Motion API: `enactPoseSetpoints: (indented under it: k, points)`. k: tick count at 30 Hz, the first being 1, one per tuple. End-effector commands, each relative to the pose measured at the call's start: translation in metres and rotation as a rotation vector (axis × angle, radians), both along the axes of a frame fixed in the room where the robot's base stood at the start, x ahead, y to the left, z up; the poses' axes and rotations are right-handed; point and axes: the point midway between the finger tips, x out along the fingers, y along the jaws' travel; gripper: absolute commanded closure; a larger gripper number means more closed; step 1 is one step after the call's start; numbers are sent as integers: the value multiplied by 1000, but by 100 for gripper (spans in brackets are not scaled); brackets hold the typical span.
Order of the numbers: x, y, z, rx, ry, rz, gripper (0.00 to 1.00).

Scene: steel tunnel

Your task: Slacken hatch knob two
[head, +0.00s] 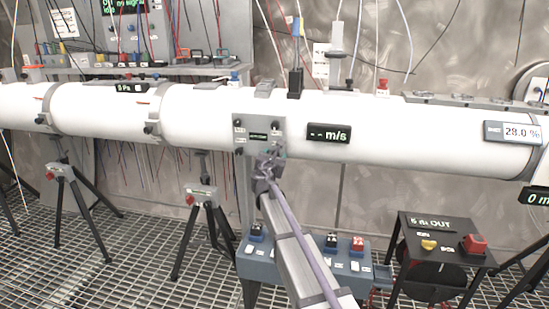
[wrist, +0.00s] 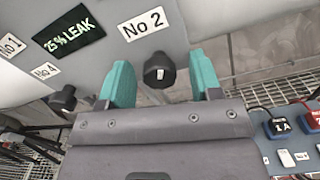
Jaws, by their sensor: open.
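The hatch is a grey plate (head: 243,119) on the white tube, with a small dark display and labelled knobs. In the wrist view, a black knob (wrist: 159,71) with a white mark sits just below the "No 2" label (wrist: 144,24). My gripper (wrist: 160,64) is open, with one teal finger on each side of this knob. Gaps show on both sides, the right one wider. In the head view my gripper (head: 268,163) is at the hatch's lower edge and covers part of it. I cannot pick out knob two there.
Another black knob (wrist: 64,100) is left of my fingers, near the "No 4" label (wrist: 45,71). The hatch display (wrist: 69,33) reads 25% LEAK. A blue control box (head: 258,268) with switches stands below the tube, and a black box (head: 432,225) stands to the right.

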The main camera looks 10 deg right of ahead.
Motion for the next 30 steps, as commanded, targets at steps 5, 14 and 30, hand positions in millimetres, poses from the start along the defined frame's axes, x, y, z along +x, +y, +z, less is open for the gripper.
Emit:
enactPoseSetpoints:
  k: [5, 14, 30]
  points:
    - [-1, 0, 0, 0, 0, 0, 42]
    - [-46, 18, 0, 0, 0, 2, 42]
    - [-100, 42, 0, 0, 0, 0, 42]
